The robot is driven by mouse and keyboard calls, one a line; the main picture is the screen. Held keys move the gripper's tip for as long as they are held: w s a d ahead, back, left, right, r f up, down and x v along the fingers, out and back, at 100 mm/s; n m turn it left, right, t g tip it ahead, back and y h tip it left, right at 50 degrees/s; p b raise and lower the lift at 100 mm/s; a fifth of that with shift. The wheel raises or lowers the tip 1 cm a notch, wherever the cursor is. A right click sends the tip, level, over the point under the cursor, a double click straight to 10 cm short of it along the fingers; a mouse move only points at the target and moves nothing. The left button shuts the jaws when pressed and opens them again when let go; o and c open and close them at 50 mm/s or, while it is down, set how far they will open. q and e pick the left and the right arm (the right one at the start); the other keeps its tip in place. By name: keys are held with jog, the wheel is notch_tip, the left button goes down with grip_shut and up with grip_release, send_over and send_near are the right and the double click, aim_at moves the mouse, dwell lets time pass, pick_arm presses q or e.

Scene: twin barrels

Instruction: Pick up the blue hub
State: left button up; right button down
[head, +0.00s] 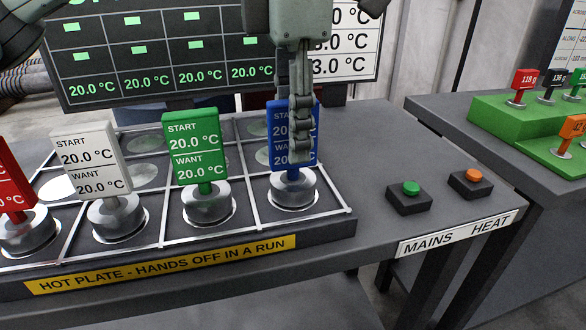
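The blue hub is a metal cylinder (291,190) with an upright blue card (279,125) on top, reading START 20.0 °C and WANT. It stands in the rightmost front cell of the hot plate's grid (345,205). The fingertips sit just above the cylinder.
Green (192,150), white (92,165) and red (12,190) hubs stand in a row left of the blue one. A display board (150,60) stands behind. Green (410,190) and orange (472,178) buttons are at the right. A side table (450,110) holds small weights.

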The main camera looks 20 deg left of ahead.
pick_arm(q)
grip_shut()
jog(key=shift+r, duration=0.15)
dwell(0.4)
